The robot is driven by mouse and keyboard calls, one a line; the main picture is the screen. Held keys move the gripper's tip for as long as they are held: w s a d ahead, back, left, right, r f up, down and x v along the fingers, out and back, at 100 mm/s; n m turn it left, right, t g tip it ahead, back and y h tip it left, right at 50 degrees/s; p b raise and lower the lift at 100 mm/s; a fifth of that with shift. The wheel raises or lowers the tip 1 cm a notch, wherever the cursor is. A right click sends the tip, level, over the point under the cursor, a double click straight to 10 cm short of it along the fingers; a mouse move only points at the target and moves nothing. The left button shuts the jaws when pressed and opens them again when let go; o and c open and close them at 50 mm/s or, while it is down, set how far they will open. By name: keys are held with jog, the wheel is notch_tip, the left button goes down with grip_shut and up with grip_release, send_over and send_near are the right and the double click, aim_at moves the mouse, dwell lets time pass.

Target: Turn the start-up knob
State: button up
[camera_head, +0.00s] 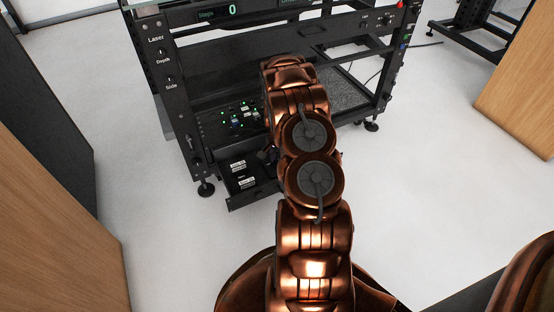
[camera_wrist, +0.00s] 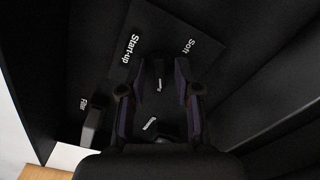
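In the wrist view, a white "Start-up" label (camera_wrist: 133,47) is on a dark panel (camera_wrist: 165,25), with a "Soft" label (camera_wrist: 189,46) to its right. My gripper (camera_wrist: 158,92) is over this panel with its two fingers apart, below the labels. Small white print shows between the fingers, too small to read for certain. The knob itself is not clearly distinguishable in the dark area there, and I cannot tell whether a finger touches it. In the head view, my copper arm hides most of the gripper.
A dark, low drawer or panel (camera_head: 245,182) with white labels juts from the black machine frame (camera_head: 178,110). A board with green lights (camera_head: 232,120) is above it. An "Air" label (camera_wrist: 84,103) is by a grey part (camera_wrist: 92,125). Wooden cabinets stand left and right; white floor is open.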

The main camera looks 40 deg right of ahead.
jog(key=shift+r, duration=0.1)
dwell(0.3)
notch_tip(320, 180, up, 12)
dwell(0.6)
dwell(0.4)
jog(key=s+a+r+n+p, duration=0.2)
jog(key=a+r+p, duration=0.45)
jog(key=r, duration=0.55)
jog(key=s+a+r+n+p, duration=0.25)
jog(key=a+r+p, duration=0.45)
jog(key=r, duration=0.5)
jog(key=s+a+r+n+p, duration=0.2)
jog(key=a+r+p, duration=0.45)
jog(key=r, duration=0.65)
jog(key=s+a+r+n+p, duration=0.3)
jog(key=s+a+r+p, duration=0.2)
jog(key=s+r, duration=0.3)
jog(key=s+a+r+n+g+p, duration=0.1)
jog(key=s+a+r+n+p, duration=0.2)
jog(key=s+a+r+p, duration=0.3)
jog(key=s+a+r+n+p, duration=0.3)
jog(key=s+a+r+p, duration=0.3)
jog(key=s+r, duration=0.3)
jog(key=shift+s+r+g+p, duration=0.4)
jog(key=shift+r+p, duration=0.4)
jog(key=shift+r, duration=1.1)
